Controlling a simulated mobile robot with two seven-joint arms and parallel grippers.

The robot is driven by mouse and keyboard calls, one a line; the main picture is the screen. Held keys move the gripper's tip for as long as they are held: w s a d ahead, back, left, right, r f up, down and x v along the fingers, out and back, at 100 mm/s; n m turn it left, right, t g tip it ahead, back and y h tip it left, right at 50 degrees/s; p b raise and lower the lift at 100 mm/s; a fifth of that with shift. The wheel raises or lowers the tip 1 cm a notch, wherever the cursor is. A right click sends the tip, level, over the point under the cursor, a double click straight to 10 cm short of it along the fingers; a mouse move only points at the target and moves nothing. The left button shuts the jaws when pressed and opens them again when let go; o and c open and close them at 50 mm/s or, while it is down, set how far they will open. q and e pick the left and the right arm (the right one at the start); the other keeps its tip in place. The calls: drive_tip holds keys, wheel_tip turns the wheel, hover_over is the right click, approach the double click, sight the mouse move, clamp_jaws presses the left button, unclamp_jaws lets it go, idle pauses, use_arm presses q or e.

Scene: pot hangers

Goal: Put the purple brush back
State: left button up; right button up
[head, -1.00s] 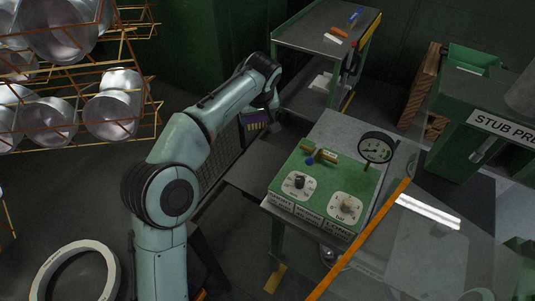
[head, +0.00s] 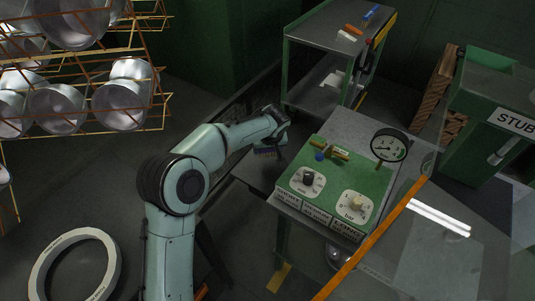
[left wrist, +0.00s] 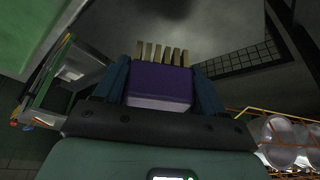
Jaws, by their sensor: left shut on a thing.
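My left gripper (head: 272,136) is at the end of the arm coming in from the left, just left of the green control box. In the left wrist view my left gripper (left wrist: 160,88) has its two dark blue fingers against the sides of the purple brush (left wrist: 160,84). The brush's tan bristles point away from the gripper. In the head view only a small purple part of the brush (head: 265,152) shows beneath the gripper, over the low grey surface beside the box. I cannot tell whether it touches that surface. My right gripper is not in view.
A cart (head: 330,45) with small tools is behind. Wire racks of metal pots (head: 60,105) hang left. A pale ring (head: 75,265) lies front left.

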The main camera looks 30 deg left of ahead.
sight(268, 152)
use_arm(q)
drive_tip(key=shift+f, duration=1.7)
drive_tip(key=shift+f, duration=0.15)
drive_tip(key=o, duration=1.3)
drive_tip(key=shift+r, duration=0.25)
drive_tip(key=v, duration=1.2)
drive_tip(key=shift+f, duration=0.1)
